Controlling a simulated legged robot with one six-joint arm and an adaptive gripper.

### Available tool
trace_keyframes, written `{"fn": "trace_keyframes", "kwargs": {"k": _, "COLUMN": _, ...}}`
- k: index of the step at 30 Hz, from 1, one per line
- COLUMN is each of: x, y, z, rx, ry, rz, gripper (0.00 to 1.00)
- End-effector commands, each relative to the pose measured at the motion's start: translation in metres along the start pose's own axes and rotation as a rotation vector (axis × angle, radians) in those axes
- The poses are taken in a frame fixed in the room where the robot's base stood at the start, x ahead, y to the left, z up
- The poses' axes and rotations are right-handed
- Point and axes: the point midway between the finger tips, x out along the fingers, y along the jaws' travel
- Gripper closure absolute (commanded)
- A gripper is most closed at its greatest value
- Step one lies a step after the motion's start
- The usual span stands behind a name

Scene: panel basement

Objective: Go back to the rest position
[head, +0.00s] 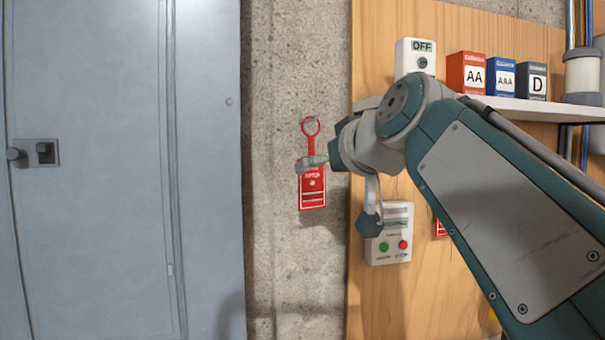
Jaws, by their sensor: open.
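My gripper (316,163) is at the end of my arm, which reaches in from the right of the head view.
A grey metal door (110,230) fills the left. On the wooden panel (375,300) are a white OFF switch box (415,58) and a button box (383,252). Red, blue and dark battery boxes (466,72) stand on a shelf (520,110). Pipes run at the far right.

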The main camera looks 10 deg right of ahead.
Motion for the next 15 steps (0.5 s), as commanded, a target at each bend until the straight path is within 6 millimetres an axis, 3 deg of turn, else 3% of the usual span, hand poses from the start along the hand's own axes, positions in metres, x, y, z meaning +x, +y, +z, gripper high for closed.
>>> {"fn": "trace_keyframes", "kwargs": {"k": 7, "x": -0.05, "y": 0.0, "z": 0.0, "rx": 0.0, "ry": 0.001, "rz": 0.003, "gripper": 0.0}}
{"fn": "trace_keyframes", "kwargs": {"k": 15, "x": -0.066, "y": -0.001, "z": 0.008, "rx": 0.007, "ry": -0.017, "rz": 0.0, "gripper": 0.0}}
